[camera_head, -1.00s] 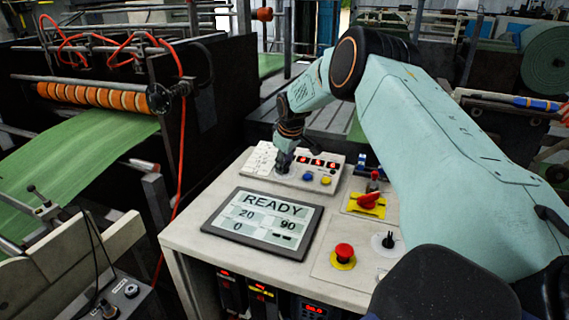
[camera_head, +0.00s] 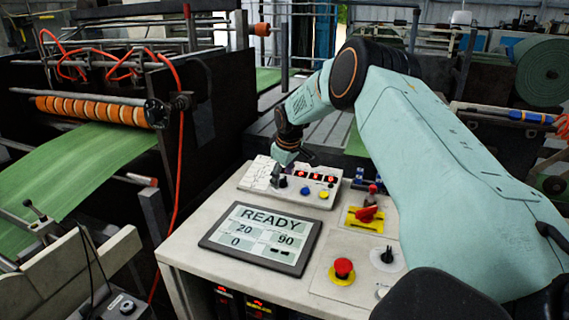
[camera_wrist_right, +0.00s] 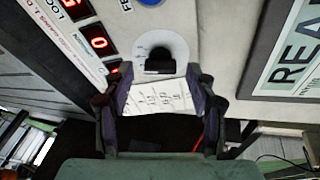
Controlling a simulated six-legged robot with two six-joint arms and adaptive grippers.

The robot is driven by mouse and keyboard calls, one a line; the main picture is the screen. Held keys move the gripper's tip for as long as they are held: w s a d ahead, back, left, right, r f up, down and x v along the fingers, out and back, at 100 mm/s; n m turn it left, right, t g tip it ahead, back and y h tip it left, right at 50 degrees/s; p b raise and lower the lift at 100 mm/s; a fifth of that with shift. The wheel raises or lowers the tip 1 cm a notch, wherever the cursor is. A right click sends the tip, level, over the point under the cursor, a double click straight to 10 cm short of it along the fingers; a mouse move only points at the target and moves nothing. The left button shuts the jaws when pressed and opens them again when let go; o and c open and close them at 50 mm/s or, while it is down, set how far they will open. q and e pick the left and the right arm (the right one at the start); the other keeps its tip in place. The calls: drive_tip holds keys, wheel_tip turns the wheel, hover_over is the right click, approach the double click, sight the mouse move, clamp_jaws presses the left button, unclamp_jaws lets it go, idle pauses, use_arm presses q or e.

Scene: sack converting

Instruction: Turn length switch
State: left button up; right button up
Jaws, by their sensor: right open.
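A black rotary knob on a round pale dial shows in the right wrist view (camera_wrist_right: 160,62). In the head view it is the small dark knob (camera_head: 283,182) on the sloped white control box (camera_head: 258,180), left of the blue button. No label naming it as the length switch is legible. My right gripper (camera_wrist_right: 160,95) is open and empty, its fingers spread to either side below the knob in the wrist view. In the head view my right gripper (camera_head: 277,170) hangs at the box, close behind the knob. Contact cannot be made out. My left gripper is not in view.
The display (camera_head: 262,237) reads READY, 20, 90 and 0. A blue button (camera_head: 304,190), a yellow button (camera_head: 324,194), a red rotary switch (camera_head: 367,214), a red emergency button (camera_head: 343,267) and another black knob (camera_head: 388,250) crowd the console. Green web (camera_head: 80,170) runs at left.

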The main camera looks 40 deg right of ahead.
drive_tip(key=v, duration=1.1)
drive_tip(key=shift+r, duration=0.15)
drive_tip(key=shift+c, duration=0.3)
clamp_jaws()
idle(1.1)
